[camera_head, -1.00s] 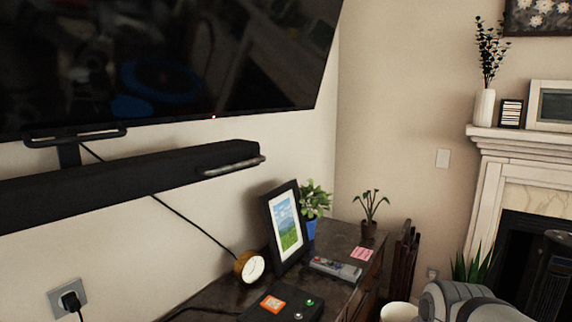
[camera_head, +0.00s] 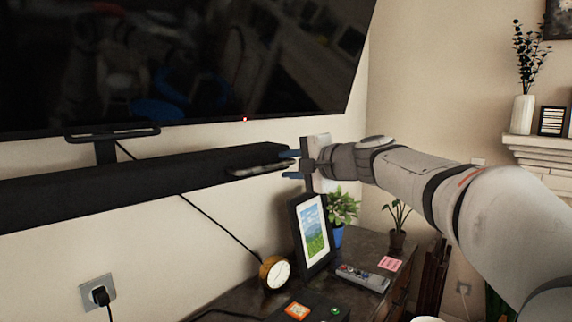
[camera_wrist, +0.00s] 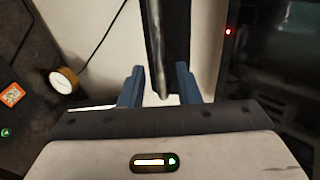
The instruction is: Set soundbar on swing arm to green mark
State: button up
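The long black soundbar (camera_head: 130,181) hangs below the wall television in the head view. A dark bracket (camera_head: 106,151) rises behind it toward the television. A thin rod-like handle (camera_head: 255,169) sticks out along its right end. My gripper (camera_head: 288,164) reaches in from the right, with its blue fingers at the handle's tip. In the wrist view the fingers of my gripper (camera_wrist: 160,86) are apart, on either side of the handle (camera_wrist: 156,60), with gaps showing. The soundbar (camera_wrist: 176,30) runs away beyond it. I see no green mark in these frames.
The television (camera_head: 190,60) is close above the soundbar. A cable (camera_head: 215,222) hangs along the wall.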

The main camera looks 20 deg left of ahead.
aim_at(281, 165)
jog(key=x, duration=0.4)
jog(key=shift+p, duration=0.3)
jog(key=shift+c, duration=0.5)
grip_shut()
